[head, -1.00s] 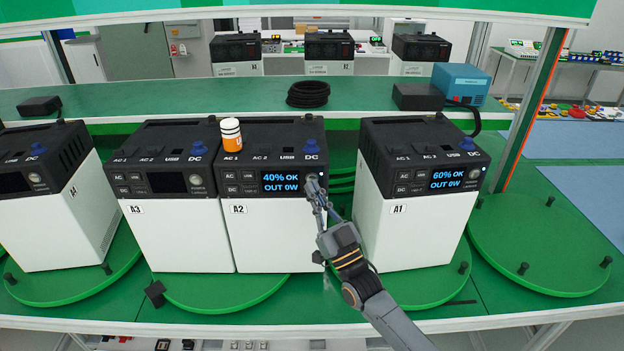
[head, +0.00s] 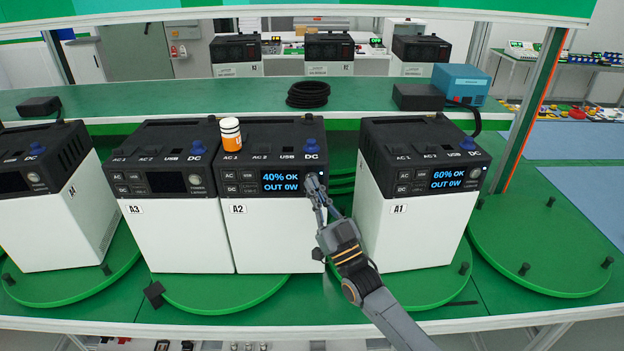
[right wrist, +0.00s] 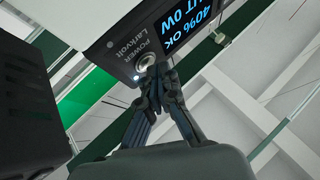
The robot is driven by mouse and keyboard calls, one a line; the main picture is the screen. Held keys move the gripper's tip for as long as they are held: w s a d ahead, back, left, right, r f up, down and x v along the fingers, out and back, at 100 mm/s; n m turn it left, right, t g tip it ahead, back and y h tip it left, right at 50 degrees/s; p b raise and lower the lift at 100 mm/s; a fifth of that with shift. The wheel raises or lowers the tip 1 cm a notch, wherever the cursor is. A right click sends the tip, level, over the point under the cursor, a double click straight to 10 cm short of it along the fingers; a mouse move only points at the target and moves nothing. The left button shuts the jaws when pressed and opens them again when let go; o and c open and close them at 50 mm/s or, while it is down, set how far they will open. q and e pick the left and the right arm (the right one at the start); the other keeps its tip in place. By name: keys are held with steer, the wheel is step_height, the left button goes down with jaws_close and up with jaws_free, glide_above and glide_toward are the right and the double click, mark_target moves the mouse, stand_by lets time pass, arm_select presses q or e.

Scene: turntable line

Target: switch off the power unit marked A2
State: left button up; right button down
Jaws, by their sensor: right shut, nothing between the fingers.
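The power unit marked A2 (head: 274,228) is a white box with a black top, standing on a green turntable. Its screen (head: 281,182) is lit and reads "40% OK OUT 0W". My right gripper (head: 312,181) is shut and empty, its fingertips at the right end of A2's front panel, over the power button area. In the right wrist view the round metal power button (right wrist: 146,62) sits just beyond my fingertips, with a small white light beside it. I cannot tell whether the tips touch it. My left gripper is not in view.
Unit A3 (head: 180,235) stands close against A2's left, its screen dark. Unit A1 (head: 405,228) stands to the right, its screen lit at 60%. An orange and white bottle (head: 231,135) stands on top of A2. A black cable coil (head: 308,94) lies on the shelf behind.

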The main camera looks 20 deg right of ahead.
steer(key=shift+w+d, duration=0.1)
steer(key=shift+w, duration=0.2)
steer(key=shift+s, duration=0.1)
stand_by(0.4)
steer(key=shift+s+a, duration=0.2)
steer(key=shift+s, duration=0.5)
steer(key=shift+p, duration=0.35)
steer(key=s+p, duration=0.1)
steer(key=s, duration=0.1)
steer(key=s+a+p, duration=0.1)
steer(key=s, duration=0.1)
steer(key=shift+s+a, duration=0.2)
steer(key=shift+s, duration=0.2)
